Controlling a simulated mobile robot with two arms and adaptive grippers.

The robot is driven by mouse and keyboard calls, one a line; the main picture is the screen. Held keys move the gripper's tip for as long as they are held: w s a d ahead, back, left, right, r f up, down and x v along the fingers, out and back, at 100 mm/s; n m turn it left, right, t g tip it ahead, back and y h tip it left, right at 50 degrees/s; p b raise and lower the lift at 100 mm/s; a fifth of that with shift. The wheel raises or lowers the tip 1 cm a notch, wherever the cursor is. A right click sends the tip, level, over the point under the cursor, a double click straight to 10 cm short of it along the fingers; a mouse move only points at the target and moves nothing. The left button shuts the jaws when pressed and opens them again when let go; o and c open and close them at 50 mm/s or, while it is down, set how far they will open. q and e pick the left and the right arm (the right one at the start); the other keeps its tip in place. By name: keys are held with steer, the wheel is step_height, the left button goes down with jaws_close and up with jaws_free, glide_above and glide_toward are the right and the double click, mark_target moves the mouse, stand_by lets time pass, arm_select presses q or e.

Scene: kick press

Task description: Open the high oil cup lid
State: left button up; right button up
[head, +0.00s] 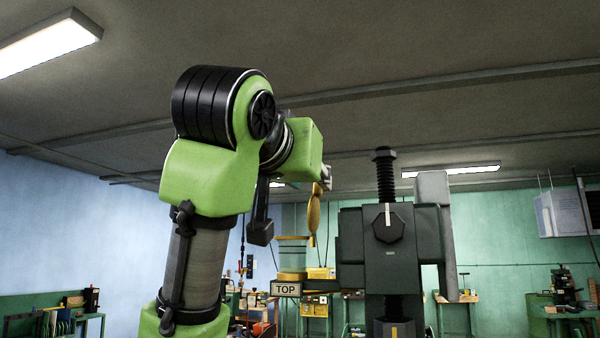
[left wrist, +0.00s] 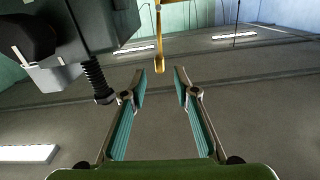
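The high oil cup (head: 292,254) is a clear cup with a yellow base above a "TOP" sign (head: 285,289), left of the press. Its yellow lid (head: 314,208) stands about upright at the cup's right side, apparently raised off the cup mouth. In the left wrist view the lid (left wrist: 159,52) shows nearly edge-on, just beyond the gap between the fingertips. My left gripper (head: 325,179) is by the lid's upper end, partly hidden by my wrist. In its own view the left gripper (left wrist: 160,75) is open and empty. Contact with the lid is not clear. My right gripper is not in view.
The dark press head (head: 390,250) with its threaded screw (head: 385,175) stands close to the right of the cup and gripper. The screw also shows in the left wrist view (left wrist: 96,78). Workbenches (head: 468,298) line the far walls. Open air lies above the cup.

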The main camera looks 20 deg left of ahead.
arm_select(q)
steer(key=s, duration=0.5)
steer(key=shift+s+a, duration=0.1)
steer(key=shift+s, duration=0.25)
